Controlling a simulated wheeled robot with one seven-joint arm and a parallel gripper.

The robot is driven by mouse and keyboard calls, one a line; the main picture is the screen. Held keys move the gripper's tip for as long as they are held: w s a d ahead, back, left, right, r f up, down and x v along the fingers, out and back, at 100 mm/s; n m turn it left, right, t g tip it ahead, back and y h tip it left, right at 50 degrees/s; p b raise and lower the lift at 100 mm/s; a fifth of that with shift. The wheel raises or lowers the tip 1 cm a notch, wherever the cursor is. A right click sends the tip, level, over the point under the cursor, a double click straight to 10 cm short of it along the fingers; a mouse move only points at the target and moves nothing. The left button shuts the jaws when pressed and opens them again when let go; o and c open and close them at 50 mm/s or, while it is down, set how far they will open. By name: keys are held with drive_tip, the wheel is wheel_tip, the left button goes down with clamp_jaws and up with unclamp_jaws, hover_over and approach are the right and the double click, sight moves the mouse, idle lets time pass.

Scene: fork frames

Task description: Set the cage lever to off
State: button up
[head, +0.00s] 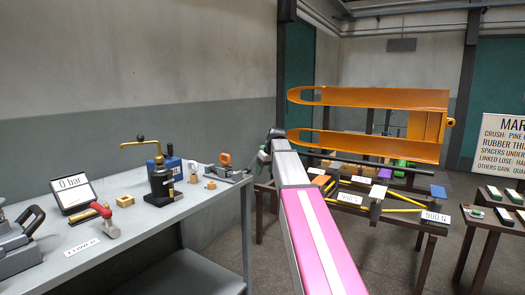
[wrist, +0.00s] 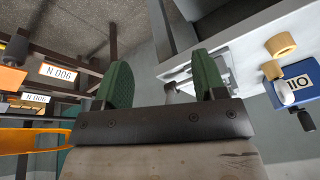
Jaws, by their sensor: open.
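No lever marked as the cage lever can be made out for certain. A small grey device with an orange ring-shaped part (head: 225,160) stands at the bench's far right end in the head view. My gripper (wrist: 163,82) is open, its two green fingers spread with nothing held. Between and beyond the fingers, the wrist view shows a pale plate with a small grey lever-like part (wrist: 178,93), apart from the fingers as far as I can tell.
An orange fork frame (head: 370,97) stands above a dark rack (head: 428,228) at right.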

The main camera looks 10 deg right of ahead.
drive_tip(key=w+d+r+n, duration=0.1)
drive_tip(key=w+d+r, duration=0.1)
drive_tip(key=r, duration=0.7)
drive_tip(key=w+d+r+n, duration=0.1)
drive_tip(key=w+r, duration=0.2)
drive_tip(key=r, duration=0.6)
drive_tip(key=shift+t+y, duration=0.3)
drive_tip(key=shift+t, duration=0.1)
drive_tip(key=x, duration=1)
drive_tip(key=shift+f, duration=0.4)
